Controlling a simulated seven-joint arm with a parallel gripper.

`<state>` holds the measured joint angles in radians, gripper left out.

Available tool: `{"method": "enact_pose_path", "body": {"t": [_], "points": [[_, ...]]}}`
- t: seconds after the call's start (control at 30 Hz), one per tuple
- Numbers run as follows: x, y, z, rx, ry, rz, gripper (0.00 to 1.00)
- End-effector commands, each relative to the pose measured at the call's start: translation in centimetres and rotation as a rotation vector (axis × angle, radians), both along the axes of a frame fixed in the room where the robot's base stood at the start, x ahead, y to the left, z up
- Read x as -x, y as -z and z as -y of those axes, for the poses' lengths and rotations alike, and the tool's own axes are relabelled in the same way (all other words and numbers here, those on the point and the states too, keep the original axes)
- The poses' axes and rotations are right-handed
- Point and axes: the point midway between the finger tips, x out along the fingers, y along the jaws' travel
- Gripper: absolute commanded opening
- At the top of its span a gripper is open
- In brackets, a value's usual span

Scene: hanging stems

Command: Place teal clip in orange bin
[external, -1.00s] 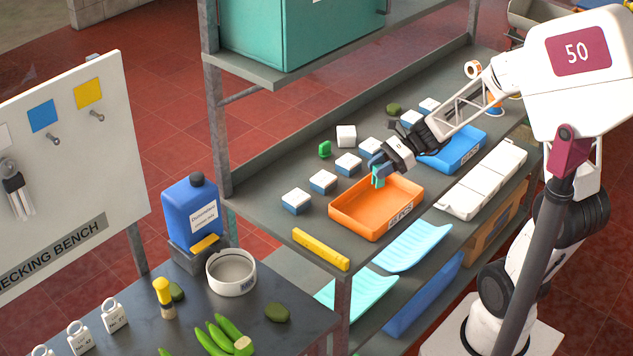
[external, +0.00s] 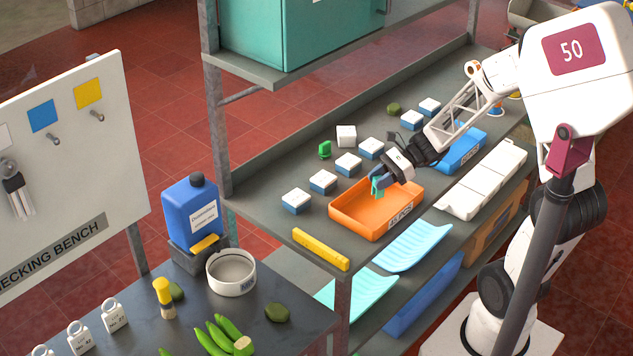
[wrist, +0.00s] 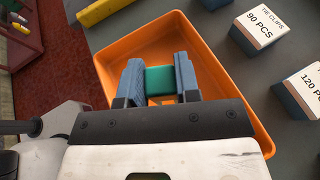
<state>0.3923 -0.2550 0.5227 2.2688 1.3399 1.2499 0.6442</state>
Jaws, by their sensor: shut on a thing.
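The teal clip (wrist: 160,80) is held between the two blue-grey fingers of my gripper (wrist: 160,84) in the wrist view. In the external view my gripper (external: 380,181) is over the back part of the orange bin (external: 362,228), with the teal clip (external: 376,188) at its fingertips. The orange bin also fills the middle of the wrist view (wrist: 118,52), and its visible floor looks empty. I cannot tell how far the clip is above the bin floor.
A green clip-like piece (external: 325,150) and several white-and-blue label blocks (external: 323,181) stand behind the bin. A blue bin (external: 462,152) is to its right, a yellow bar (external: 321,249) to its front left, and a white tray (external: 484,180) at the front right.

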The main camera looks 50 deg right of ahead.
Motion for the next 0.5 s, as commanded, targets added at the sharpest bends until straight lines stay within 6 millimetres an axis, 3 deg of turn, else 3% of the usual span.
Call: {"method": "enact_pose_path", "body": {"t": [0.27, 0.5], "points": [[0.0, 0.0, 0.0, 0.000, 0.000, 0.000, 0.08], [0.0, 1.9, 0.0, -0.001, -0.001, -0.001, 0.08]]}}
